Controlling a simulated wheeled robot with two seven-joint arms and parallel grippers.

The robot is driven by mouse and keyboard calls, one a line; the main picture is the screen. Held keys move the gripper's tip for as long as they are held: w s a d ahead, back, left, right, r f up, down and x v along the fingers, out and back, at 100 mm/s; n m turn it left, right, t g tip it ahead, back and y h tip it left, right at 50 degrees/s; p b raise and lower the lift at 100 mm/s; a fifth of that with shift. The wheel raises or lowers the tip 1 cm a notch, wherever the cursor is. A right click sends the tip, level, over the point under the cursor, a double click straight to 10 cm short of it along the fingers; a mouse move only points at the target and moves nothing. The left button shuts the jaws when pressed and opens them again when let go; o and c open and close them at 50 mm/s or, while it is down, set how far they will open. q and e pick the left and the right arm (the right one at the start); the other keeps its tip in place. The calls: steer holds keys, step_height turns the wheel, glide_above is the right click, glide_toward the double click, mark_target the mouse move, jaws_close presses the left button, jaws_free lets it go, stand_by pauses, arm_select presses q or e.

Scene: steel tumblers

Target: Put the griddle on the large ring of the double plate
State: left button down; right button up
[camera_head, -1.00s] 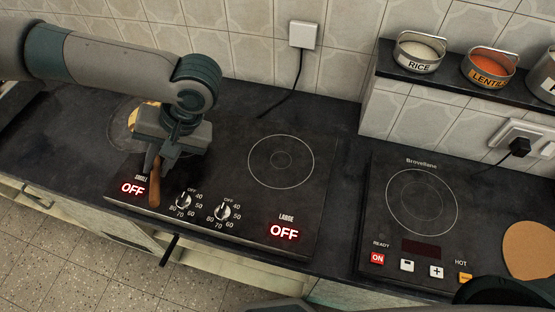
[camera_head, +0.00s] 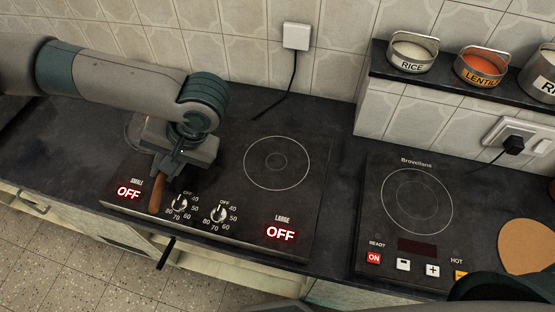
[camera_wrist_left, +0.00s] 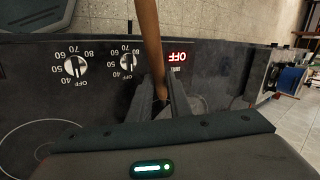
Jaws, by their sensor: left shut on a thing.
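The double plate (camera_head: 240,215) is a black panel with two knobs and red OFF displays. Its large ring (camera_head: 276,163) is the bare circle on the right. My left gripper (camera_head: 168,172) is over its left part, shut on the griddle's wooden handle (camera_head: 157,193). The handle points toward the front edge and also shows in the left wrist view (camera_wrist_left: 150,40), between the fingers (camera_wrist_left: 160,98). The griddle's body is mostly hidden behind my gripper and arm. I cannot tell its height above the plate.
A separate single cooker (camera_head: 410,205) stands to the right, with a tan round board (camera_head: 526,246) beyond it. A shelf (camera_head: 440,85) at the back right holds a rice tin (camera_head: 413,52) and a lentil tin (camera_head: 482,68). A socket and cable (camera_head: 294,75) are behind the large ring.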

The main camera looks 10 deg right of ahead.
arm_select(q)
steer(key=w+d+f+m+t+h, duration=0.2)
steer(key=d+m+t+h, duration=0.3)
steer(key=d+m, duration=0.75)
steer(key=w+d+r+m+g+h+p, duration=0.1)
steer(key=w+d+r+m+h, duration=0.2)
steer(key=m, duration=0.7)
steer(key=shift+w+d+h+p, duration=0.2)
steer(key=shift+w+h+p, duration=0.2)
steer(key=shift+w+h, duration=1.05)
steer(key=shift+w+r+m, duration=0.1)
steer(key=shift+m, duration=0.15)
